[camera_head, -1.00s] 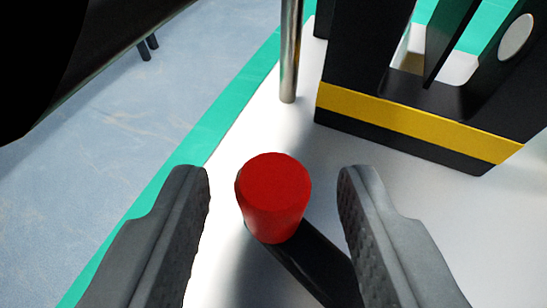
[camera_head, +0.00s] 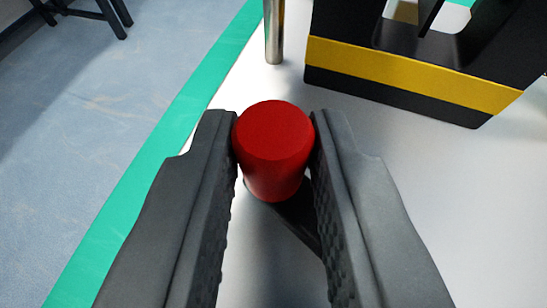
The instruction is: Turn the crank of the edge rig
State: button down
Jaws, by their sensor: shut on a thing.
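The red crank knob (camera_head: 273,150) stands in the middle of the view, upright on the end of a black crank arm (camera_head: 298,226). My gripper (camera_head: 273,138) is shut on the knob, with one dark grey finger touching it on the left and the other on the right. The crank arm runs from under the knob toward the lower right. My right finger hides the rest of it.
A black block with a yellow band (camera_head: 400,68) stands on the white surface (camera_head: 455,190) at the upper right. A metal post (camera_head: 274,32) rises behind the knob. A green edge strip (camera_head: 150,185) borders the blue-grey floor (camera_head: 90,130) at the left.

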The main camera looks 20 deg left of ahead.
jog(key=shift+w+r+m+h, duration=0.1)
jog(key=shift+w+m+h, duration=0.15)
jog(key=shift+m+h, duration=0.65)
jog(key=shift+d+h, duration=0.1)
jog(key=shift+h, duration=0.3)
jog(key=c, duration=1.3)
grip_release()
jog(key=shift+d+f, duration=0.1)
jog(key=shift+f, duration=0.1)
jog(key=shift+o, duration=0.2)
jog(key=a+v, duration=0.1)
jog(key=v, duration=1.6)
jog(key=shift+s+d, duration=0.3)
jog(key=shift+d, duration=0.05)
jog(key=shift+r, duration=0.1)
